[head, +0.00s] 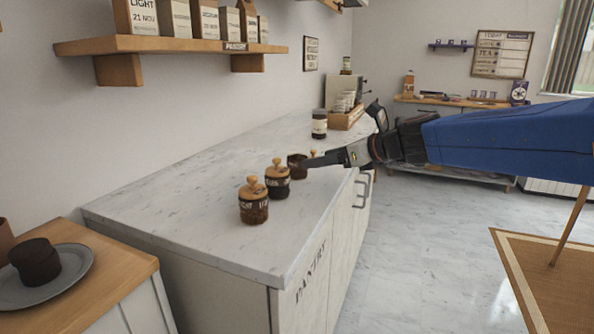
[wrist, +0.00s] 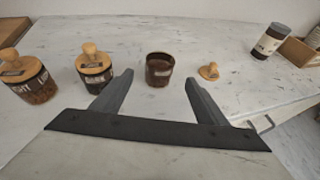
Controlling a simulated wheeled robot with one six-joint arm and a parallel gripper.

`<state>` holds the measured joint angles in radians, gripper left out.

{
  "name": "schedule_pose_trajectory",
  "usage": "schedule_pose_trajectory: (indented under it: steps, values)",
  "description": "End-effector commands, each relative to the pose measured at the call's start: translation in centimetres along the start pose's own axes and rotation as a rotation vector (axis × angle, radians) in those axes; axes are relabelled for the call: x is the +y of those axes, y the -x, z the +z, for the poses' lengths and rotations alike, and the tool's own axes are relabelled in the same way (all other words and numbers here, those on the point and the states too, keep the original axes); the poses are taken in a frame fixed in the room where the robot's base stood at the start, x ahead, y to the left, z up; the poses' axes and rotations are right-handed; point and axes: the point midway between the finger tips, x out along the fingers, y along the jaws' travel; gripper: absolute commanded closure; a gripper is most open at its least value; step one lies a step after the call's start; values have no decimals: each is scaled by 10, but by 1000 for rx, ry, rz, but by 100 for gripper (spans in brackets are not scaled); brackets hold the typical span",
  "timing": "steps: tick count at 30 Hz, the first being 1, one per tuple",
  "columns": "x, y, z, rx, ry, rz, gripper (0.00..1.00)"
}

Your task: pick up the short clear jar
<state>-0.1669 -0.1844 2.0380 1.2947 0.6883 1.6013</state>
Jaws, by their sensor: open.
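A short clear jar (wrist: 159,71) with dark brown contents stands upright and uncovered on the marble counter. In the head view the jar (head: 296,167) is at the tip of my gripper (head: 308,162), partly covered by it. In the wrist view my gripper (wrist: 159,84) is open, with one finger on each side of the jar's line. The jar shows at or just beyond the fingertips; I cannot tell whether it is between them. A wooden knobbed lid (wrist: 209,71) lies on the counter to its right.
Two lidded jars, one labelled LIGHT (head: 253,204) and a darker one (head: 277,180), stand left of the open jar. A dark jar with a pale label (head: 319,124) and a wooden tray (head: 346,119) are farther back. The counter's left part (head: 185,190) is clear.

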Motion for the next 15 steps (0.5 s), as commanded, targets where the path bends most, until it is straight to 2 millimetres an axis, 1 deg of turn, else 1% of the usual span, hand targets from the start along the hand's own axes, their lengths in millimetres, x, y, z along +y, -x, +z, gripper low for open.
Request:
schedule_pose_trajectory:
  steps: [1, 9, 12, 15]
  values:
    - [1, -10, -1, 2, 0, 3, 33]
    - [1, -57, -1, 2, 2, 3, 33]
    - [1, -71, -1, 2, 3, 2, 33]
    - [1, -80, -1, 2, 3, 2, 33]
